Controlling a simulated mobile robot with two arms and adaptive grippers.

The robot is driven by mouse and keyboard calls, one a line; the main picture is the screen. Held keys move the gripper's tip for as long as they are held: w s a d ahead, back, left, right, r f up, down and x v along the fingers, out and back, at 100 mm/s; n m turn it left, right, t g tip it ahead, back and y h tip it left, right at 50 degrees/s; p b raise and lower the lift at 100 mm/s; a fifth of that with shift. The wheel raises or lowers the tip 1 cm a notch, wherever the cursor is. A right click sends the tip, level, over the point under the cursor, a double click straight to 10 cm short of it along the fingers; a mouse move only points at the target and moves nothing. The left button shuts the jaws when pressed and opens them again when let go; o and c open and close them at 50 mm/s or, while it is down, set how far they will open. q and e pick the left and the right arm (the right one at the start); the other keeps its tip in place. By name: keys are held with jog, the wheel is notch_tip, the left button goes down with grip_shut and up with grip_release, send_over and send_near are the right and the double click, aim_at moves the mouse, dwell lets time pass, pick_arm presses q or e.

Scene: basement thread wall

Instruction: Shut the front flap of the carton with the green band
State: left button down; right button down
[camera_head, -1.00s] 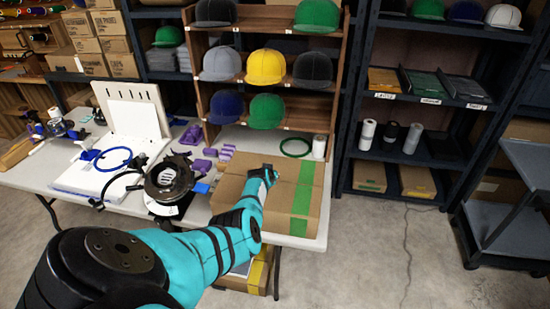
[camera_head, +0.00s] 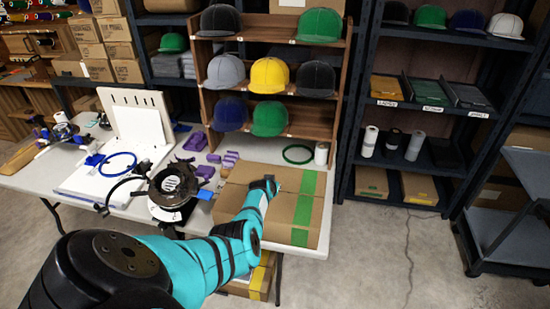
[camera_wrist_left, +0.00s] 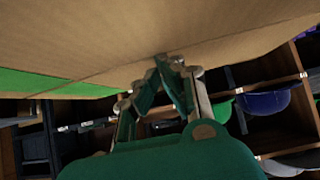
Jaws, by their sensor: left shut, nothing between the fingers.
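The brown carton with the green band (camera_head: 303,208) sits at the right front end of the white table. Its top looks flat, with the flaps lying down. My left arm reaches across its front left part and hides some of the front edge. My left gripper (camera_head: 268,184) is shut and empty, at the carton's top. In the left wrist view the gripper (camera_wrist_left: 172,64) has its fingertips at or very near the cardboard (camera_wrist_left: 130,35), where a seam runs; contact is hard to tell. The green band (camera_wrist_left: 50,84) shows at the left there. My right gripper is out of view.
A wooden cap rack (camera_head: 290,125) stands behind the carton. A green ring (camera_head: 298,154) and a white roll (camera_head: 321,153) lie just behind it. A round black device (camera_head: 172,187) is to its left. A carton with a yellow band (camera_head: 258,280) is below the table.

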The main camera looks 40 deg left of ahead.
pick_arm(q)
notch_tip(320, 180, up, 5)
jog(key=p, duration=0.4)
jog(key=shift+f, duration=0.15)
jog(key=p+v, duration=0.2)
jog(key=v, duration=0.7)
jog(key=shift+r+p, duration=0.3)
jog(key=shift+r, duration=0.05)
